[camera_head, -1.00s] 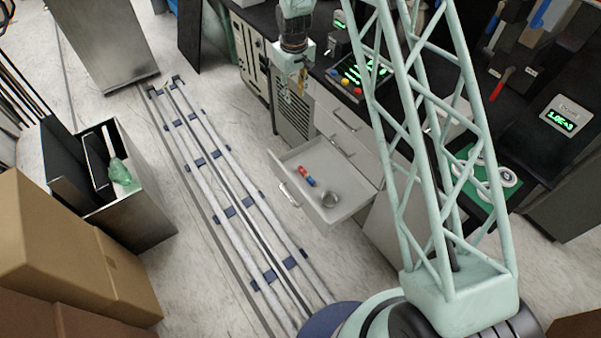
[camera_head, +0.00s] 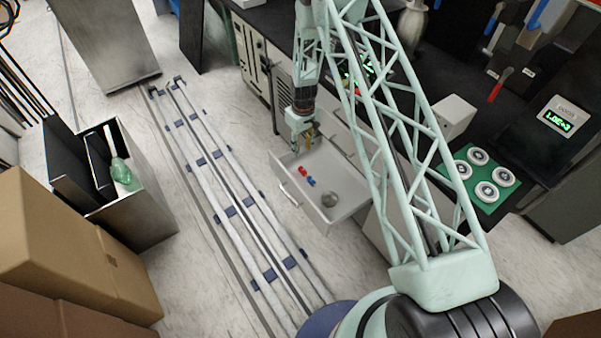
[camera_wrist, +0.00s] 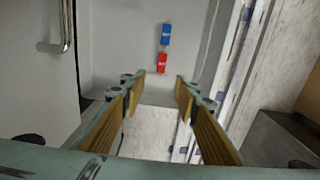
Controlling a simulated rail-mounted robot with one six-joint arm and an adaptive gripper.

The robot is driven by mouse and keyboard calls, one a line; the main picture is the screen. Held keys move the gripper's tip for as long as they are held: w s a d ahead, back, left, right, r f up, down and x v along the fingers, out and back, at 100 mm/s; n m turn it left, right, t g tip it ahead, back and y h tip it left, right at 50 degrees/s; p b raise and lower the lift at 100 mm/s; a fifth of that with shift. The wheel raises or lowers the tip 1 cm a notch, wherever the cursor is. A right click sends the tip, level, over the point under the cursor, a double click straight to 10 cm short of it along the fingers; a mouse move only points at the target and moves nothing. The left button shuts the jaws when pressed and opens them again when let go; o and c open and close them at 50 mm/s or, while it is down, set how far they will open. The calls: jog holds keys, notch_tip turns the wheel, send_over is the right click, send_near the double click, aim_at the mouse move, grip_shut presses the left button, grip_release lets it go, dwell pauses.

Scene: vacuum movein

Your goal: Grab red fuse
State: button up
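The red fuse (camera_wrist: 161,63) lies in an open drawer (camera_head: 346,194), end to end with a blue fuse (camera_wrist: 165,34). In the head view the red fuse (camera_head: 302,171) is the farther of the two and the blue fuse (camera_head: 311,181) is nearer the camera. My gripper (camera_head: 302,147) is above the drawer's far left corner, short of the fuses. In the wrist view my gripper (camera_wrist: 160,84) is open, with nothing between its fingers, and the red fuse is just beyond the fingertips.
The drawer's front handle (camera_head: 290,194) faces the floor rails (camera_head: 222,187). A dark bench with a green pad (camera_head: 484,176) of round parts stands to the right.

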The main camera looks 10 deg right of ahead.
jog(key=shift+s+d+f, duration=0.1)
jog(key=shift+s+f, duration=0.3)
jog(key=shift+f, duration=0.25)
jog(key=shift+f, duration=0.1)
jog(key=b, duration=0.1)
send_over(303, 170)
jog(key=shift+d+f, duration=0.1)
jog(key=shift+f, duration=4.1)
jog(key=shift+f, duration=0.15)
jog(key=shift+w+f+b, duration=0.1)
jog(key=shift+f+b, duration=0.8)
jog(key=shift+f, duration=1.6)
jog(key=shift+c, duration=0.7)
jog(key=c, duration=0.8)
